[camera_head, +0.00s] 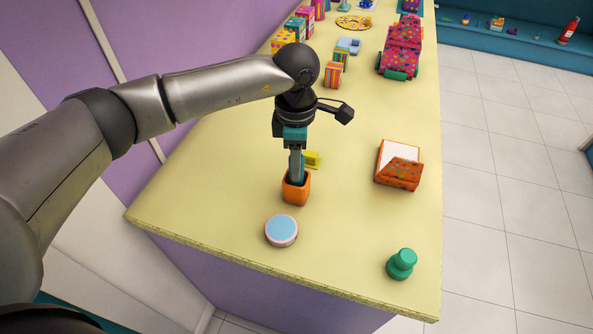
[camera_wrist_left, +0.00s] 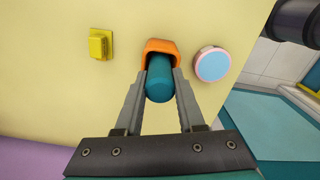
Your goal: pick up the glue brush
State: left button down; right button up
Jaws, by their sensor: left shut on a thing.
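The glue brush shows as a rounded teal handle (camera_wrist_left: 160,78) standing in a small orange cup (camera_head: 296,193). In the wrist view it sits between the two grey fingers of my left gripper (camera_wrist_left: 160,92), which are shut on it. The orange cup's rim (camera_wrist_left: 161,45) shows just beyond the handle. In the head view my left gripper (camera_head: 297,172) points down into the cup's mouth. The brush's lower end is hidden inside the cup. My right gripper is not in view.
A round blue-topped tin (camera_head: 281,230) stands close in front of the cup, and a yellow block (camera_head: 312,159) is just behind it. An orange patterned box (camera_head: 398,172) and a green knobbed object (camera_head: 402,264) are to the right. The yellow tabletop (camera_head: 345,220) between them is clear.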

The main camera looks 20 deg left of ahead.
pick_arm(q)
jog(key=shift+r, duration=0.15)
notch_tip(320, 180, up, 20)
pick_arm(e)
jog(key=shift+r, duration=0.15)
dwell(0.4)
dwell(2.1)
